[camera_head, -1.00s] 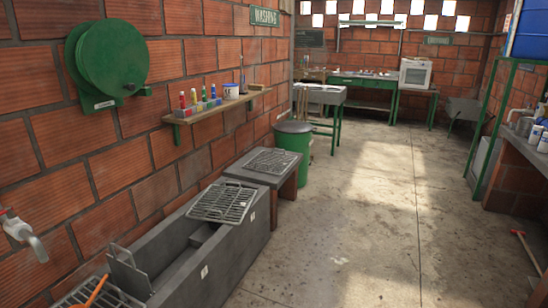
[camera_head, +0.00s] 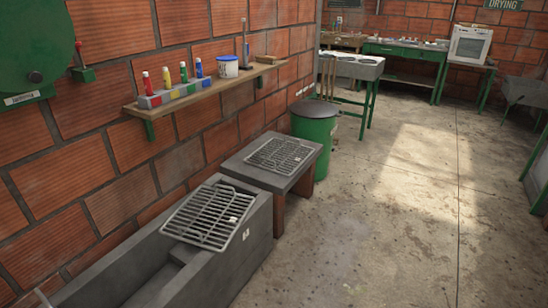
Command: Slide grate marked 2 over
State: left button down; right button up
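A grey metal grate (camera_head: 200,219) lies across the far end of the long dark grey trough (camera_head: 258,222). It has a small white tag near its right side, and I cannot read a number on it. A second grate (camera_head: 279,156) lies flat on a low grey stand (camera_head: 241,172) just beyond the trough. A small pale label (camera_head: 246,235) is on the trough's right outer wall, also too small to read. The trough's near end is out of the picture. Neither of my grippers is in view.
A green lidded bin (camera_head: 314,137) stands beyond the stand. A wall shelf (camera_head: 207,87) with coloured bottles and a white tub runs above the trough. A green reel (camera_head: 33,46) hangs at upper left. The concrete floor (camera_head: 370,235) to the right is clear.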

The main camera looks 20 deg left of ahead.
aim_at(160, 231)
jog(key=i+u, duration=0.2)
jog(key=i, duration=0.2)
jog(key=i+l+u, duration=0.15)
jog(key=i, duration=0.3)
jog(key=i+l+u, duration=0.2)
jog(key=i, duration=0.2)
jog(key=i+l+u, duration=0.2)
jog(key=i, duration=0.2)
